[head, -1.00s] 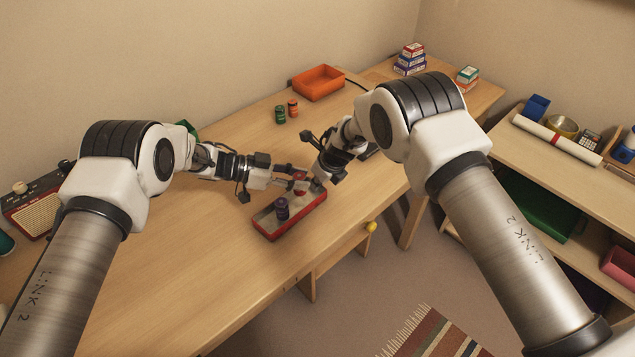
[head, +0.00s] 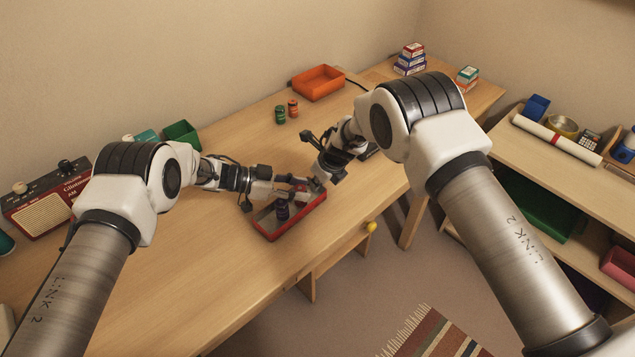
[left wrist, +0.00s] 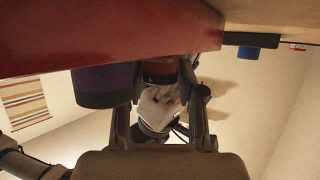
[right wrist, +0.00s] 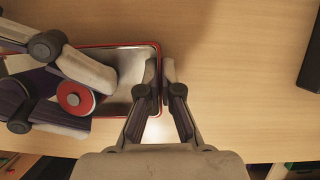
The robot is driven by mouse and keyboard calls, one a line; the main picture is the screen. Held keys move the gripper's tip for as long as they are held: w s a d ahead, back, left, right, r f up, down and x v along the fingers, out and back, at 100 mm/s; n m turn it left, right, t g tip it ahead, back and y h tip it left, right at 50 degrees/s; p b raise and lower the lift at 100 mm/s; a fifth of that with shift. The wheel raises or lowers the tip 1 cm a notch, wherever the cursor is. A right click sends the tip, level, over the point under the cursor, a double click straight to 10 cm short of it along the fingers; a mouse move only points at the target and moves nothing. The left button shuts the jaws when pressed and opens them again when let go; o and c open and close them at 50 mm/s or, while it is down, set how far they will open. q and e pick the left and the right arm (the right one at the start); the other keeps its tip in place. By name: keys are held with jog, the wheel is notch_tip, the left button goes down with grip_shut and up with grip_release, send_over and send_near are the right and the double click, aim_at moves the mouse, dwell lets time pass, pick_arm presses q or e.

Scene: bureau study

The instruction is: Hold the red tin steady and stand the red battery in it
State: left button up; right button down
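The red tin (head: 268,235) is a shallow open tray near the desk's front edge. A purple battery (head: 282,211) stands in it. The red battery (left wrist: 160,70) is upright between the fingers of my left gripper (left wrist: 162,72); its red top shows in the right wrist view (right wrist: 75,98). My left gripper looks shut on it. The tin's wall hides its base, so I cannot tell whether it touches the floor of the tin. My right gripper (right wrist: 160,64) is closed across the tin's end wall (right wrist: 158,52), one finger inside and one outside.
A green cylinder (head: 280,115) and an orange-red one (head: 293,109) stand farther back. An orange tray (head: 318,84) lies behind them. A green box (head: 182,134) and a red radio (head: 47,203) are at left. The desk's middle is clear.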

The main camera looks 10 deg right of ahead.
pick_arm(q)
jog(key=shift+o, duration=0.8)
notch_tip(320, 180, up, 10)
pick_arm(e)
jog(key=c, duration=1.2)
grip_release()
jog(key=shift+c, duration=0.2)
